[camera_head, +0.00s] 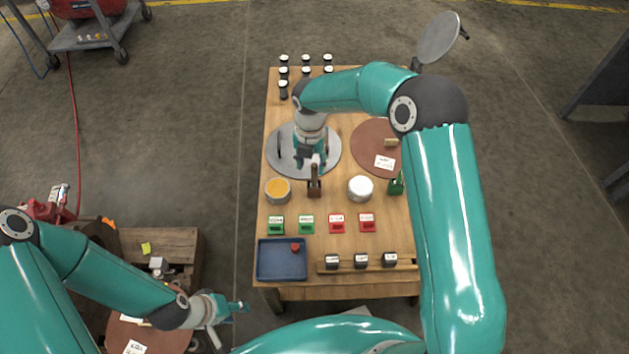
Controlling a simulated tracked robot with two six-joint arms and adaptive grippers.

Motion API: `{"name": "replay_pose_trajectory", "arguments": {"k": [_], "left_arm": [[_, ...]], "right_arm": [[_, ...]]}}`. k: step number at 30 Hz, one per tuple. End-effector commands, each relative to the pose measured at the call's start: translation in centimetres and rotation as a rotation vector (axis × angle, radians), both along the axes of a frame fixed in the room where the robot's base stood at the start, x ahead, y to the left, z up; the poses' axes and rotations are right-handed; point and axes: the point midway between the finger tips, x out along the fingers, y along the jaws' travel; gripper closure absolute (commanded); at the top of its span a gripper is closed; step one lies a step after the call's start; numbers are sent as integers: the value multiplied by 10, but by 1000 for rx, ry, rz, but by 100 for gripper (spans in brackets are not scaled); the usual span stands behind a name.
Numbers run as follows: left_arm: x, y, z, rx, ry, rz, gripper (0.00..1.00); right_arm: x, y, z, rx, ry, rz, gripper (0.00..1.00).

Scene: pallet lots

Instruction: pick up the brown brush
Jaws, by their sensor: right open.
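The brown brush (314,189) stands upright on the wooden table, between the orange-topped tin and the white-topped tin, its handle pointing up. My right gripper (313,164) is open and points down at the top of the brush handle. It partly covers the grey round plate behind. I cannot tell whether the handle is between its fingers or whether they touch it. My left gripper (238,307) is low at the left, off the table and away from the brush. Its finger opening is too small to tell.
The orange-topped tin (278,191) and white-topped tin (360,188) flank the brush closely. The grey round plate (283,158) lies behind, a brown disc (366,137) to its right. Green and red boxes (337,223), a blue tray (270,262) and a wooden rack (404,264) lie in front.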

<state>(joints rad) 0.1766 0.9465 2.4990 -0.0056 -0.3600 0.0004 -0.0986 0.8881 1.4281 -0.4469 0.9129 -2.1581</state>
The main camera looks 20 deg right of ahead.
Motion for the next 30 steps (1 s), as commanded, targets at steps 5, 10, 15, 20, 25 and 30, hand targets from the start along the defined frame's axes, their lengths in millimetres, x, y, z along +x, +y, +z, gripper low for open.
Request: {"name": "replay_pose_trajectory", "arguments": {"k": [5, 10, 15, 20, 25, 30], "left_arm": [[0, 0, -4, 0, 0, 0, 60], [0, 0, -6, 0, 0, 0, 60], [0, 0, -13, 0, 0, 0, 60], [0, 0, -17, 0, 0, 0, 60], [0, 0, -16, 0, 0, 0, 60], [0, 0, -16, 0, 0, 0, 60]], "right_arm": [[0, 0, -19, 1, 1, 0, 53], [1, -1, -27, 1, -1, 0, 53], [2, -8, -50, 0, 2, -1, 53], [2, -8, -69, 1, 1, 1, 53], [3, -8, -72, 1, -2, 1, 53], [3, -8, -72, 1, -2, 1, 63]]}}
